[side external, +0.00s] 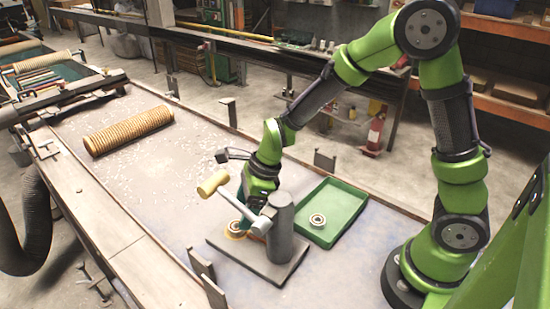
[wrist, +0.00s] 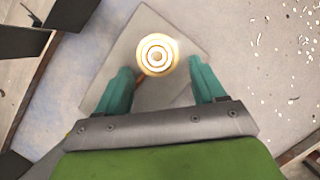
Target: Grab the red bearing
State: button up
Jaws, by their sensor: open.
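A round bearing with an orange-gold outer ring (wrist: 157,55) lies on a grey plate (wrist: 125,62) in the wrist view. No clearly red bearing shows; this one looks orange to gold, with pale inner rings. It also shows in the side external view (side external: 236,229), partly beside my fingers. My gripper (wrist: 161,72) is open, with one teal finger on each side of the bearing's near edge. Nothing is held between the fingers. In the side external view my gripper (side external: 252,226) is low over the plate, partly hidden by the lever and post.
A grey post (side external: 281,214) with a lever and a tan handle (side external: 212,183) stands on the plate, close to my gripper. A green tray (side external: 340,211) holds a silver bearing (side external: 317,220). A ribbed tan tube (side external: 128,131) lies farther back; the table's middle is mostly clear.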

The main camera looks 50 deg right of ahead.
jog(key=x, duration=0.3)
jog(key=shift+a+f, duration=0.2)
jog(key=shift+f, duration=0.1)
